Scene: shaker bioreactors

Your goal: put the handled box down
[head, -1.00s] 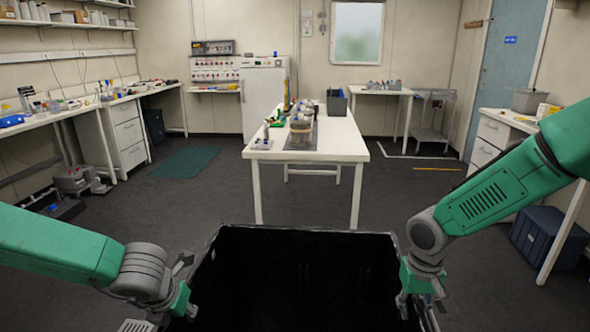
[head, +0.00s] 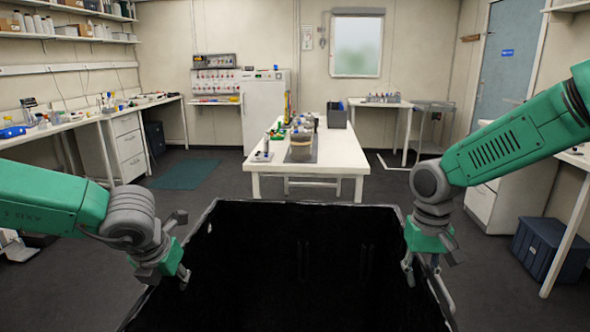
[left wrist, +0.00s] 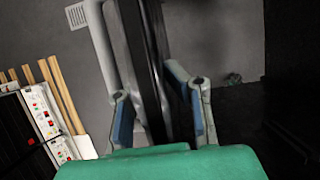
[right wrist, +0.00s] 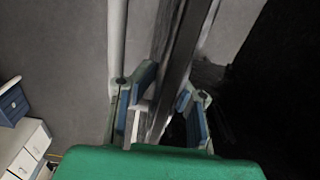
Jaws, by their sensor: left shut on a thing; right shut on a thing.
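The handled box (head: 300,212) is a large black open-topped box in front of me, held between my two arms. Its inside looks dark and empty. My left gripper (head: 178,262) is shut on the box's left side; in the left wrist view its blue-padded fingers (left wrist: 160,112) sit either side of the dark wall. My right gripper (head: 424,262) is shut on the right side; in the right wrist view its fingers (right wrist: 162,112) straddle the rim and a light bar. The underside of the box is hidden.
A white table (head: 340,165) with bottles and jars stands just beyond the box. Side benches (head: 100,112) line the left wall. A blue crate (head: 545,248) sits on the floor at right. Dark floor (head: 215,150) is free left of the table.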

